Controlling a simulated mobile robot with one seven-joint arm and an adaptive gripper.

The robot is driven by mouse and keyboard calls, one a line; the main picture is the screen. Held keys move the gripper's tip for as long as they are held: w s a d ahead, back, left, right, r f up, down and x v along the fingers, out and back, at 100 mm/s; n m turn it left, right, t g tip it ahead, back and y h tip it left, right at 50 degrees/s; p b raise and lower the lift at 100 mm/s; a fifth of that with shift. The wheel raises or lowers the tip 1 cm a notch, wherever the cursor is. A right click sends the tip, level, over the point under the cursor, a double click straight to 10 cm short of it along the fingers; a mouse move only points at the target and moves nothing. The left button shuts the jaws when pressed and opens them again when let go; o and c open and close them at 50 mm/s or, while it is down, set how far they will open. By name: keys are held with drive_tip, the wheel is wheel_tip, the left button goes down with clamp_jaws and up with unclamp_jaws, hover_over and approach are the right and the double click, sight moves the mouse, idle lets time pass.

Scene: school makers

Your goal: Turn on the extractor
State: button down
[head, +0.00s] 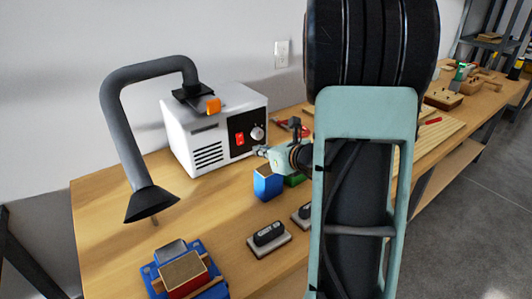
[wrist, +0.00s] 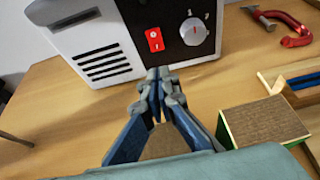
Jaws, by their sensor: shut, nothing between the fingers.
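The extractor (head: 205,138) is a white box with slatted vents and a black panel, standing on the wooden bench. A dark hose (head: 112,115) rises from its top and bends down to a cone hood at the left. The panel carries a red rocker switch (head: 240,138) and a round silver knob (head: 257,133). In the wrist view the red switch (wrist: 154,40) and knob (wrist: 194,31) show clearly; which way the switch is pressed I cannot tell. My gripper (head: 260,151) is shut and empty, its tips (wrist: 160,73) just below the switch and close to the panel; contact cannot be told.
A blue box (head: 267,184) stands below my gripper. Two black-topped blocks (head: 268,236) and a blue tool with a sanding-like block (head: 185,273) lie nearer the front. A red clamp (wrist: 296,30) and a hammer (wrist: 259,16) lie right of the extractor. The bench's left part is clear.

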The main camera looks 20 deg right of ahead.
sight(241, 143)
drive_tip(key=x, duration=0.6)
drive_tip(key=shift+w+a+r, duration=0.1)
drive_tip(key=shift+w+r, duration=0.05)
drive_tip(key=shift+w, duration=0.25)
drive_tip(key=shift+w+a, duration=0.15)
drive_tip(key=shift+w, duration=0.65)
drive_tip(key=shift+b, duration=0.35)
drive_tip(key=shift+w+f+b, duration=0.35)
drive_tip(key=shift+f+b, duration=0.05)
drive_tip(key=shift+b, duration=0.3)
drive_tip(key=shift+r+p, duration=0.25)
drive_tip(key=shift+p, duration=0.1)
drive_tip(key=shift+r, duration=0.1)
